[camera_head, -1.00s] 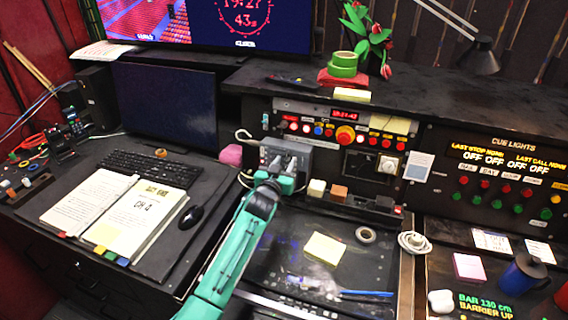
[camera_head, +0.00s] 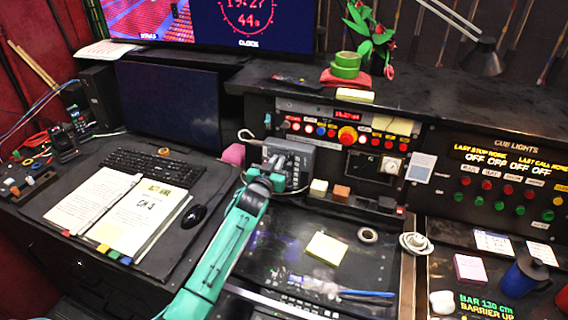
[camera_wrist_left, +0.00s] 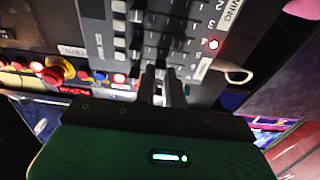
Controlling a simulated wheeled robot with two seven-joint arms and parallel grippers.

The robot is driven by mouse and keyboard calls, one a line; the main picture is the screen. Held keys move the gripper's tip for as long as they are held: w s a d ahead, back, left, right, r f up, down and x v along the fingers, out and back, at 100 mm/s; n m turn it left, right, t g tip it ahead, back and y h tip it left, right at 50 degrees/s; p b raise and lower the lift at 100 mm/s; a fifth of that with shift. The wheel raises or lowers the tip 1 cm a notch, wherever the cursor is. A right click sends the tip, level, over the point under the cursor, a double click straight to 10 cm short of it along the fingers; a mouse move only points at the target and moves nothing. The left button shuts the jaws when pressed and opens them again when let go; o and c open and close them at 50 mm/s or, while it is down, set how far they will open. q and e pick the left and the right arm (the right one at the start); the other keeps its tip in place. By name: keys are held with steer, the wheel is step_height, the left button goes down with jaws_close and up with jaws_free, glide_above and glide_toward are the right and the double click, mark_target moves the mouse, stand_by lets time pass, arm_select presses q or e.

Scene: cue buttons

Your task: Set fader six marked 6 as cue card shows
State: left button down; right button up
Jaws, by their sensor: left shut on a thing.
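The grey fader box (camera_head: 298,151) stands at the left end of the console. In the left wrist view its panel (camera_wrist_left: 112,15) shows rows of dark fader caps, small digits and a lit red lamp (camera_wrist_left: 213,44). My left gripper (camera_head: 270,163), on a teal arm, is at the box's front face. In the left wrist view its fingers (camera_wrist_left: 162,80) are close together at the end of the fader rows, shut on a fader cap mostly hidden between them. An open binder (camera_head: 148,212) has a page reading CH 4. My right gripper is out of view.
A keyboard (camera_head: 152,167) and black mouse (camera_head: 194,216) lie left of the arm. A pink block (camera_head: 233,154) is close left of the fader box. Lit console buttons (camera_head: 320,131) are to its right. A yellow note pad (camera_head: 326,248) lies on the dark desk in front.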

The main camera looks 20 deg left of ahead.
arm_select(q)
steer(key=c, duration=1.4)
jaws_free()
steer(key=shift+d, duration=0.15)
steer(key=shift+c, duration=0.2)
steer(key=shift+s, duration=0.1)
steer(key=s+b, duration=0.3)
steer(key=s, duration=1)
steer(key=shift+s+a, duration=0.3)
steer(key=shift+f, duration=0.1)
